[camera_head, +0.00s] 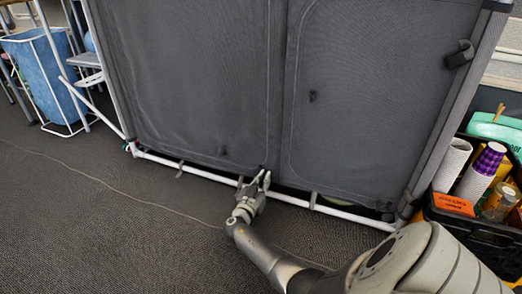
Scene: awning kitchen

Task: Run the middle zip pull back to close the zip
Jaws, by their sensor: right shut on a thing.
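The dark grey fabric front (200,80) of the awning kitchen unit fills the middle of the head view. Pale zip lines run down its two panels and curve at the bottom, and a dark vertical band lies between the panels. My right gripper (261,180) is at the bottom of the front, near the lower end of this middle band. It is shut on the middle zip pull, which is too small and too covered by the fingers to make out. My left gripper is not in view.
A white frame tube (345,214) runs along the bottom of the unit, close to my right gripper. A black crate (470,232) with cups and packets stands at the right. A blue bin (45,75) stands at the left. The dark carpet in front is mostly clear.

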